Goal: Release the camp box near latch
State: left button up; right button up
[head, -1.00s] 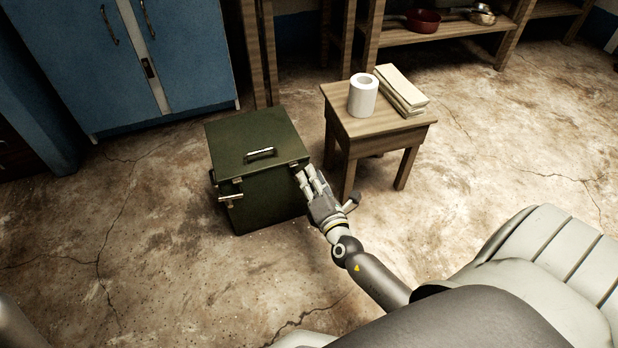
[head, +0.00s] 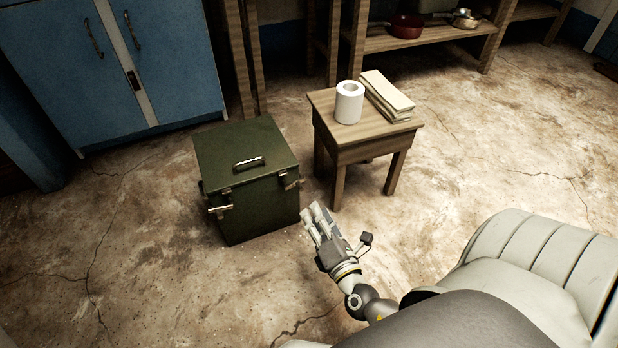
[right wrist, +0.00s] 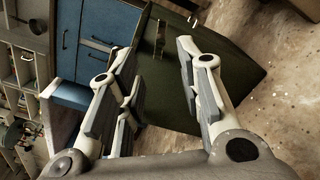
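The camp box (head: 262,205) is a dark green box with its lid down, standing on the floor left of centre in the head view. A metal handle (head: 249,163) is on the lid. One metal latch (head: 220,210) juts out at the left of the front side and another latch (head: 293,184) juts out at the right. My right gripper (head: 314,214) is just right of the box, apart from it and empty. In the right wrist view its fingers (right wrist: 157,48) are spread, with the green box (right wrist: 228,62) beyond them. My left gripper is out of view.
A small wooden stool (head: 352,150) stands close behind the box on the right, bearing a white paper roll (head: 349,103) and folded cloths (head: 387,97). A blue cabinet (head: 170,60) and wooden shelf (head: 430,40) are behind. The floor in front is clear.

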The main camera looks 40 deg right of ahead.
jog(key=shift+v, duration=0.85)
